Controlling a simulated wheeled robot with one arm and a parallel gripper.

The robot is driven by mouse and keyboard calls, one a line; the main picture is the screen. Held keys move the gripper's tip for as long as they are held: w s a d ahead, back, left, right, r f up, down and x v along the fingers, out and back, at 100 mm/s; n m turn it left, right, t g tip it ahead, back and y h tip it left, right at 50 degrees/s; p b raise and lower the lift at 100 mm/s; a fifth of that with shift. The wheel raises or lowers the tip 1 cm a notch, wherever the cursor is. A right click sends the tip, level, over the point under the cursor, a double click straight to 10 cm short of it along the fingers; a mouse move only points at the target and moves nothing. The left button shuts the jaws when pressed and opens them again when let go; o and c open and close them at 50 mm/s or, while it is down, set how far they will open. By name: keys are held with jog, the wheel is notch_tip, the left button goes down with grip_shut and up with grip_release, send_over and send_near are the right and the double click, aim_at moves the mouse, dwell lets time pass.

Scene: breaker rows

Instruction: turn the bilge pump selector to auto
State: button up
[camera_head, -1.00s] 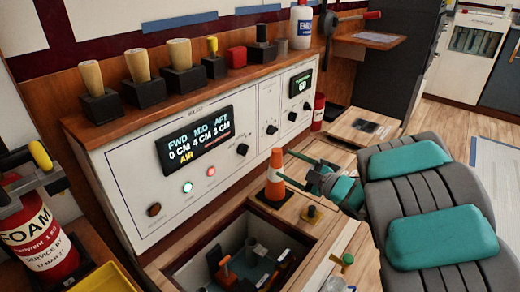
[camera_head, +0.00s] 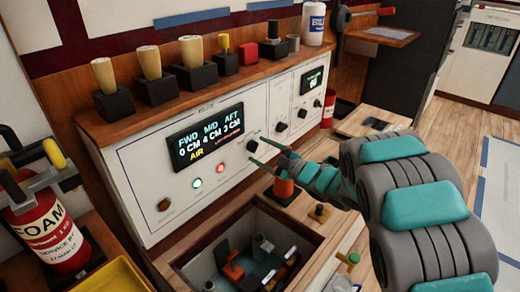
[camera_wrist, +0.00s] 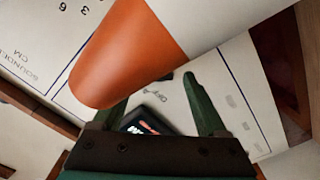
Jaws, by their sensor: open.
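A black knob (camera_head: 252,146) sits on the white panel (camera_head: 150,165), right of the lit depth display. I cannot read its label, so I cannot tell whether it is the bilge pump selector or how it is set. More black knobs (camera_head: 282,126) are further right. My gripper (camera_head: 259,151) is open and empty, its green fingertips close to the first knob; contact cannot be told. In the wrist view the fingers (camera_wrist: 152,95) point over the tilted panel; no knob shows clearly between them. The orange cone hides part of the left finger.
A shelf with several levers (camera_head: 155,65) runs above. A red foam extinguisher (camera_head: 48,232) is at left.

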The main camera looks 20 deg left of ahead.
jog(key=shift+w+a, duration=0.2)
jog(key=shift+a, duration=0.2)
grip_shut()
dwell(0.4)
